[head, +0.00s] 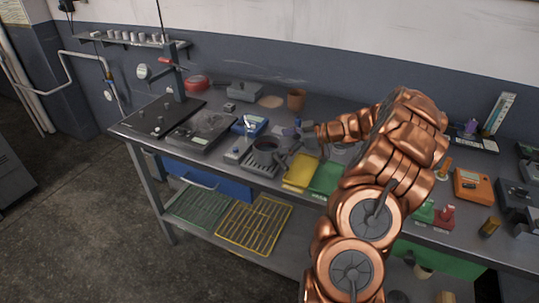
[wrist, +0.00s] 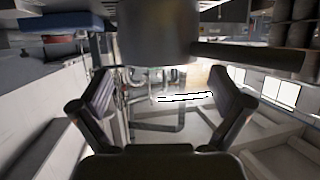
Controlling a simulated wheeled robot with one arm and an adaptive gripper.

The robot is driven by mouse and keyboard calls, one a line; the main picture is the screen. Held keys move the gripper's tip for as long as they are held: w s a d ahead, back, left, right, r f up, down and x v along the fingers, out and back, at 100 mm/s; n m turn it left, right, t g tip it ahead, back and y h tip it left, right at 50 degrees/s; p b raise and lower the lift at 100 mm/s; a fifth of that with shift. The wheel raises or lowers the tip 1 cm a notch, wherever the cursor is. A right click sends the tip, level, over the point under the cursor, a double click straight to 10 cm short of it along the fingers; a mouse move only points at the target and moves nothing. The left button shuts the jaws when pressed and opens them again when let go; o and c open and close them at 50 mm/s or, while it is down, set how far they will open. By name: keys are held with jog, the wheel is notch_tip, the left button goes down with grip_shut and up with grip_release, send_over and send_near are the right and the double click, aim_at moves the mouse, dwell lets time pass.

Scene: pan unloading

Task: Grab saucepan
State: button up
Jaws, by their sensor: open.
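The saucepan (head: 265,144) is a small dark round pan on a grey ribbed stand near the front of the bench, left of my arm. In the wrist view the saucepan (wrist: 155,38) shows as a large dark rounded body at the top centre, with a dark bar like a handle (wrist: 250,55) reaching right. My gripper (head: 292,133) is beside the pan, to its right. In the wrist view my gripper (wrist: 163,82) has its two fingers spread wide with nothing between them. The pan lies beyond the fingertips; whether they touch it I cannot tell.
A yellow tray (head: 301,173) and a green one lie right of the pan. A blue-topped device (head: 250,125) stands to its left, a brown cup (head: 297,99) behind. My arm hides part of the bench. A dark hotplate (head: 200,130) stands further left.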

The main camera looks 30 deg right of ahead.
jog(key=shift+p+x, duration=0.8)
jog(key=shift+x, duration=0.65)
jog(key=shift+p+x, duration=1.1)
jog(key=shift+x, duration=1.1)
jog(key=shift+c, duration=0.2)
jog(key=c, duration=1.3)
jog(key=shift+r, duration=0.15)
